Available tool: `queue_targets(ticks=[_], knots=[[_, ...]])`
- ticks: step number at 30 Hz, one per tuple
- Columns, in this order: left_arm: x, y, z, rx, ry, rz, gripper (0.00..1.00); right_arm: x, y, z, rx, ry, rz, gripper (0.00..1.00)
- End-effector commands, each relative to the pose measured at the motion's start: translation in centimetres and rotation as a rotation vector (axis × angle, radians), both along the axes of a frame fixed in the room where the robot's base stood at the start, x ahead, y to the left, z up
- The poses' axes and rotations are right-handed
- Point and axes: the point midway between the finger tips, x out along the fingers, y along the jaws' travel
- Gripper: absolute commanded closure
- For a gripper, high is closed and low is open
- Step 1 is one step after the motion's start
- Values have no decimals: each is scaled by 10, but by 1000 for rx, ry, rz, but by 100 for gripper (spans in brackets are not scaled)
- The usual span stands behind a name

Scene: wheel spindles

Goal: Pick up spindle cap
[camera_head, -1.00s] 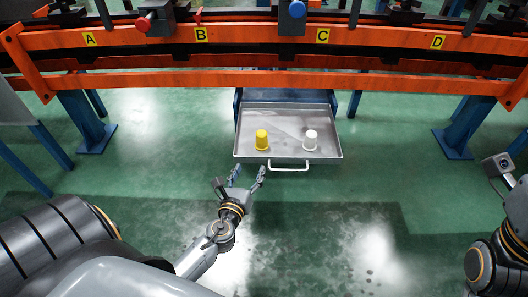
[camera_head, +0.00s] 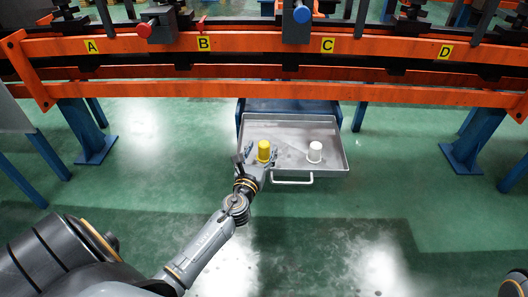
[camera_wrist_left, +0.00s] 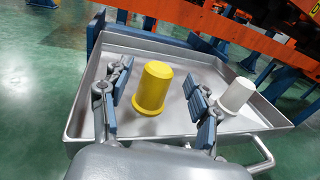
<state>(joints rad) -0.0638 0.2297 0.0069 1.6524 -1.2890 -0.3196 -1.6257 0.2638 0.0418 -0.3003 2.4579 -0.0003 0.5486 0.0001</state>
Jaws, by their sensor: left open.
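A yellow spindle cap (camera_head: 264,150) stands upright in the left part of a grey metal tray (camera_head: 335,166). A white cap (camera_head: 315,152) stands to its right in the same tray. My left gripper (camera_head: 262,160) is open at the tray's front, with its fingers to either side of the yellow cap. In the left wrist view the yellow cap (camera_wrist_left: 153,88) shows between the two open fingers (camera_wrist_left: 158,100), apart from both. The white cap (camera_wrist_left: 237,95) shows just beyond the right finger. My right gripper is not in view.
The tray is a pulled-out drawer with a front handle (camera_head: 292,181). An orange rack (camera_head: 260,90) with labels A to D runs across above and behind it. Blue legs (camera_head: 478,140) stand at both sides. Green floor in front is clear.

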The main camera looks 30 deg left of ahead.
Motion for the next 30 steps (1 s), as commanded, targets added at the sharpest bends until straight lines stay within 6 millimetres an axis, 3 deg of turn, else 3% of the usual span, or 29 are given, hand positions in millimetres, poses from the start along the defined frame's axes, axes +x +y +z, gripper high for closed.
queue_targets(ticks=[6,15,23,30], knots=[[30,10,-2,0,-1,0,39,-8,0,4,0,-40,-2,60],[34,11,0,1,0,0,39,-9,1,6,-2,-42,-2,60],[34,11,-1,0,0,0,92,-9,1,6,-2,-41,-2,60],[34,11,-1,0,0,0,94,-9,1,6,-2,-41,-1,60]])
